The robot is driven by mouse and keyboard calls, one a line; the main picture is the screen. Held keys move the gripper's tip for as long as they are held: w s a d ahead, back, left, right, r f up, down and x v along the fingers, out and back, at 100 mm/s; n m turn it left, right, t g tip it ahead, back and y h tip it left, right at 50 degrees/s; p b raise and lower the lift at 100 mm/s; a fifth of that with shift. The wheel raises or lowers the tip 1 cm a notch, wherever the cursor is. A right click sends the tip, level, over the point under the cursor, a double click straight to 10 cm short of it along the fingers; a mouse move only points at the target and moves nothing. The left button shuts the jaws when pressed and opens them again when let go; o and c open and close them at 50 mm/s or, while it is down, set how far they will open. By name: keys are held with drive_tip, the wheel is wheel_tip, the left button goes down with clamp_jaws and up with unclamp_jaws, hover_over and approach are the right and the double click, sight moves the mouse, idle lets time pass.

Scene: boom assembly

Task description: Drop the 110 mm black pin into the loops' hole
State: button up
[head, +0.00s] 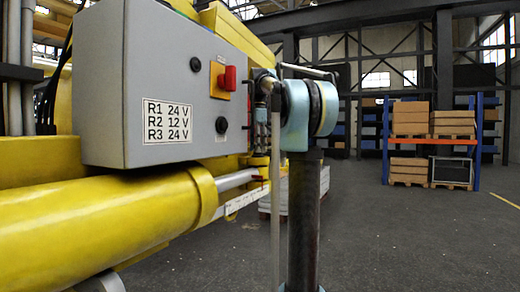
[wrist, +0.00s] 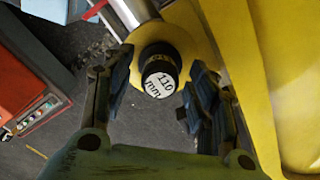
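The black pin (wrist: 158,60) is in the middle of the wrist view, its white end face marked "110 mm" turned toward the camera. Its far end meets the round yellow loops (wrist: 185,42), whose rim shows around it. The pin looks lined up with the hole, but I cannot tell how deep it sits. My gripper (wrist: 160,78) has its fingers on either side of the pin, with a visible gap on both sides, so it is open. In the head view the pin and loops cannot be made out; the grey box and my arm block that area.
A grey control box (head: 150,75) with a red switch stands close on the left, above a thick yellow cylinder (head: 100,228). A silver rod (wrist: 130,12) lies beyond the loops. A shelf rack (head: 433,142) with boxes is far right. The floor between is clear.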

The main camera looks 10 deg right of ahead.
drive_tip(key=shift+r, duration=0.1)
wheel_tip(320, 180, up, 12)
idle(0.8)
drive_tip(key=shift+f, duration=0.25)
idle(0.4)
drive_tip(key=s+f+n, duration=0.5)
drive_tip(key=s+f, duration=0.6)
drive_tip(key=f, duration=0.8)
drive_tip(key=s+f+n+t, duration=0.1)
drive_tip(key=s+f+n, duration=0.5)
drive_tip(key=s+f, duration=0.6)
drive_tip(key=s+d+f+n+t, duration=0.1)
drive_tip(key=s+f+n, duration=0.4)
drive_tip(key=f, duration=2.1)
drive_tip(key=s, duration=0.6)
drive_tip(key=shift+s, duration=0.35)
drive_tip(key=shift+d, duration=0.1)
